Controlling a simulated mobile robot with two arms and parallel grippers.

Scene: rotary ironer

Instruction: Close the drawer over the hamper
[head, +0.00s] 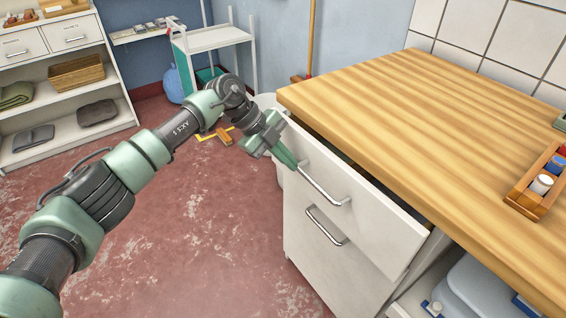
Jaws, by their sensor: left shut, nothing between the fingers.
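The top drawer (365,205) of the white cabinet under the wooden counter stands partly open, with a dark gap showing behind its front. It has a metal bar handle (323,187). Below it is a larger white front with its own bar handle (327,227), likely the hamper; it looks shut. My left gripper (291,162) is shut and empty. Its fingertips are at the left end of the drawer front, close to the handle's upper end; I cannot tell if they touch. My right gripper is out of view.
The wooden counter (430,105) overhangs the drawer and holds a small wooden tray (524,200) of spools or jars at the right. A white bin (267,101) stands beside the cabinet. A white cart (215,38) and shelves (60,62) are farther back.

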